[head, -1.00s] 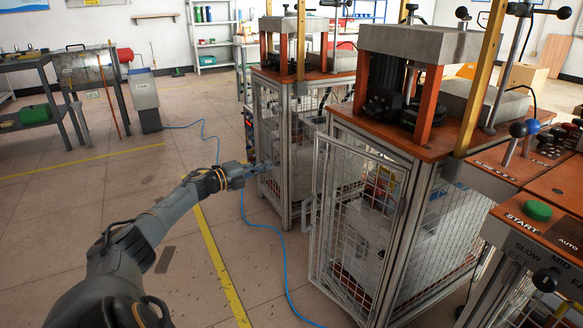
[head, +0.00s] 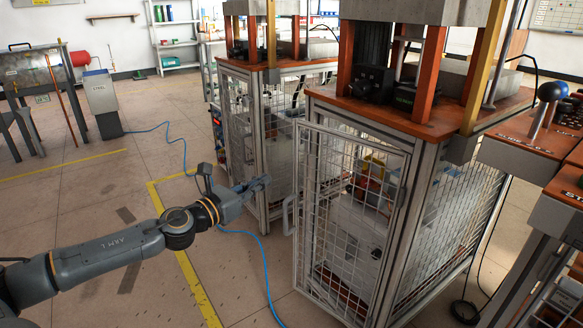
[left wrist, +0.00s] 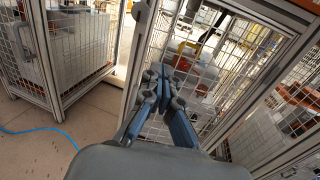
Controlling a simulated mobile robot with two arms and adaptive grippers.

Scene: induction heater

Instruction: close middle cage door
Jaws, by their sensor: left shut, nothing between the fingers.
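The middle cage door (head: 303,240) is a white wire-mesh panel at the front of the nearer cage in the head view. It stands ajar, with its handle (head: 288,215) on its left edge. My left gripper (head: 262,186) is left of the door and a little above the handle, apart from it in the head view. It is shut and empty. In the left wrist view, its fingers (left wrist: 166,75) point at the door mesh (left wrist: 208,70); the gap between them is hard to judge. My right gripper is not in view.
Another cage (head: 262,170) stands behind and left of the nearer one. A blue cable (head: 264,265) runs over the floor beneath my left arm. A control console (head: 540,155) is at the right. Floor left of the door is mostly clear.

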